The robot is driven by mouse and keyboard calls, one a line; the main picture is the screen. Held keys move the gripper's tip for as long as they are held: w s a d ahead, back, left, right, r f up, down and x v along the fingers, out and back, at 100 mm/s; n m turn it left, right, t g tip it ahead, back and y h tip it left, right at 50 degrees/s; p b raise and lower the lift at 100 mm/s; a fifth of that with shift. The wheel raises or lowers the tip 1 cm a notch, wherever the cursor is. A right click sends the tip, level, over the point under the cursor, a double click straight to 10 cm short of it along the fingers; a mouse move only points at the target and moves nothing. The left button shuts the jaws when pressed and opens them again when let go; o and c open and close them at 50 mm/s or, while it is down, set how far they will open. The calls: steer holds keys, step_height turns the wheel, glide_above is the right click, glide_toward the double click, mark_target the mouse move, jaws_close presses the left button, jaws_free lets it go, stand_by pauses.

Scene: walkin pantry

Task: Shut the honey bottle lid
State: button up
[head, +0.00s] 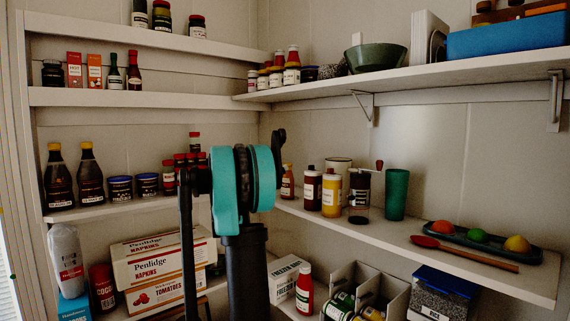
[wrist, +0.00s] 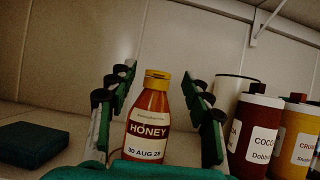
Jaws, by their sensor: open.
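The honey bottle (wrist: 147,126) stands upright on the shelf in the wrist view, amber with a white HONEY label facing me. Its yellow lid (wrist: 157,77) is on top of the bottle; I cannot tell for sure whether the cap is fully down. My gripper (wrist: 163,84) is open, with one finger on each side of the bottle's upper part and visible gaps between. In the head view the honey bottle (head: 287,186) shows just right of my arm, partly hidden by it. My gripper's fingers are mostly hidden there.
Right of the honey stand a dark cocoa bottle (wrist: 254,135), a yellow bottle (wrist: 298,140) and a pale canister (wrist: 233,93). A dark green block (wrist: 33,143) lies at left. Farther along the shelf are a green cup (head: 396,194) and a tray (head: 485,240).

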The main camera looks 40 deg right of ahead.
steer(key=shift+v, duration=2.25)
steer(key=shift+a, duration=0.1)
